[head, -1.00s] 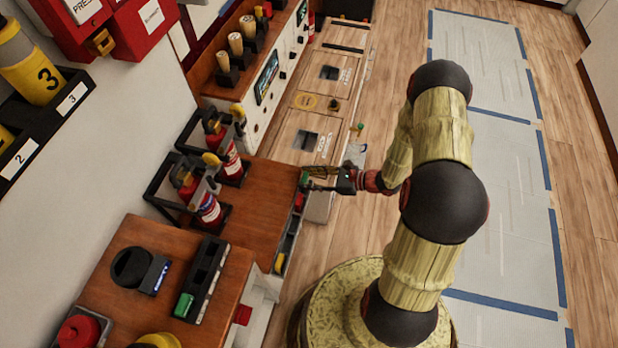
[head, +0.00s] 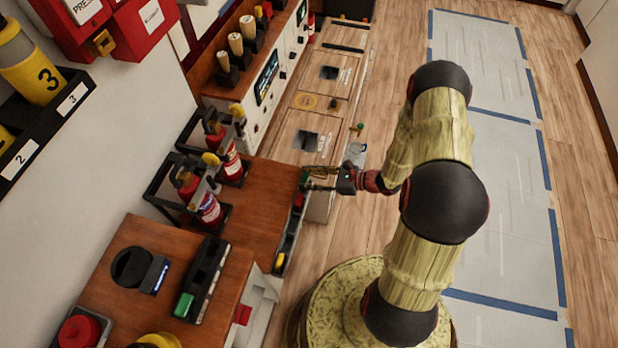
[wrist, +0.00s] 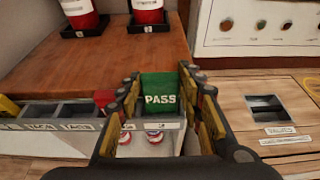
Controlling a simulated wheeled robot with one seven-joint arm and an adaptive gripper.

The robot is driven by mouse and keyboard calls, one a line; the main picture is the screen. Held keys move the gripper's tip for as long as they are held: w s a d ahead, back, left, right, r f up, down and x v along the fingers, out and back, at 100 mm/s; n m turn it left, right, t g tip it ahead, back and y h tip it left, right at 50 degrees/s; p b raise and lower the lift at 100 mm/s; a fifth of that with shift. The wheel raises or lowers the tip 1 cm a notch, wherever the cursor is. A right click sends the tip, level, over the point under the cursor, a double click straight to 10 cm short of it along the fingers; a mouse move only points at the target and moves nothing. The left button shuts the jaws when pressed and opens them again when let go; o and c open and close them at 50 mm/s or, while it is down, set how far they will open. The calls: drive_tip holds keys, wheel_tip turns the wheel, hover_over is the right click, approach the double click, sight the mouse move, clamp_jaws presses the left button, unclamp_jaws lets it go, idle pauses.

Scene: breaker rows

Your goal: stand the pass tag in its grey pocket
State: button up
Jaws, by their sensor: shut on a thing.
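The green pass tag, with white "PASS" lettering, stands upright between the fingers of my gripper (wrist: 160,108) in the wrist view (wrist: 160,92). My gripper is shut on it. In the head view my gripper (head: 322,180) is at the right edge of the wooden counter, at the far end of the tag rack. The grey rack (wrist: 45,125) runs along the counter edge with labelled pockets. A grey labelled strip (wrist: 170,125) shows just below the tag. I cannot tell whether the tag's lower edge is inside a pocket or above it.
A red tag (wrist: 103,98) stands just left of my fingers, and a yellow one (wrist: 8,107) at far left. Fire extinguishers (head: 205,203) stand in black holders on the counter (head: 252,205). A panel with knobs (wrist: 258,22) rises behind. Open floor lies to the right.

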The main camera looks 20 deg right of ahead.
drive_tip(key=shift+f+b, duration=1)
drive_tip(key=shift+f, duration=0.4)
drive_tip(key=o, duration=1)
drive_tip(key=v, duration=1.2)
